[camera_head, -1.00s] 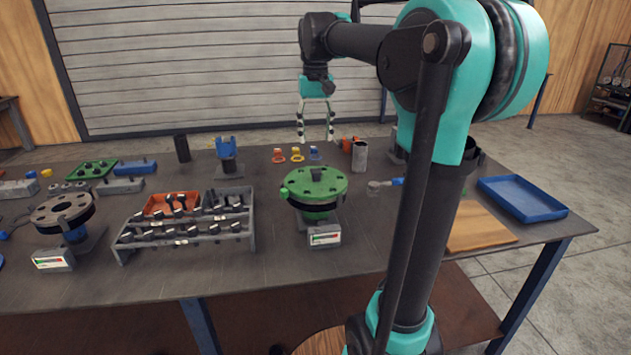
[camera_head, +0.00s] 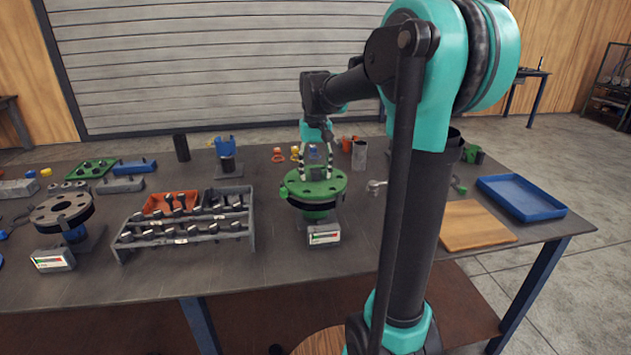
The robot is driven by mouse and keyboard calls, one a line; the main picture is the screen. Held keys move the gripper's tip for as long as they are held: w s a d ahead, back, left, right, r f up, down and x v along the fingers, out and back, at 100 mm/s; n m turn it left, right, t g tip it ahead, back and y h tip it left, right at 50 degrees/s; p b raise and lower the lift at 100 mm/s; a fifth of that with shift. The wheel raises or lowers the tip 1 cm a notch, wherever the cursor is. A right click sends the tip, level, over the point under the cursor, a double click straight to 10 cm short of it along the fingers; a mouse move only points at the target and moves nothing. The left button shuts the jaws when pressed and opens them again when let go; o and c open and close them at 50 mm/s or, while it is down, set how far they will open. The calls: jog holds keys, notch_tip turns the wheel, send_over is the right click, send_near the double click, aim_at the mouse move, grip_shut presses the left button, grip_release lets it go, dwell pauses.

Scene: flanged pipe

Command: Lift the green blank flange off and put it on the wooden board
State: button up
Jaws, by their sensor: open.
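The green blank flange (camera_head: 327,189) lies flat on top of a pipe stand near the middle of the table. My gripper (camera_head: 315,175) is open and has its fingers just above the flange's top, around the place of its central knob. The knob is now largely hidden by the fingers, and I cannot tell whether they touch it. The wooden board (camera_head: 472,226) lies flat and bare at the right of the table, to the right of my arm.
A blue tray (camera_head: 521,198) sits right of the board. A grey bolt rack (camera_head: 184,237) with an orange bin (camera_head: 170,203) stands left of the flange. A second dark flange (camera_head: 62,210) is at far left. My arm crosses between flange and board.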

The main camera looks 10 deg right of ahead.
jog(key=shift+c, duration=0.4)
grip_shut()
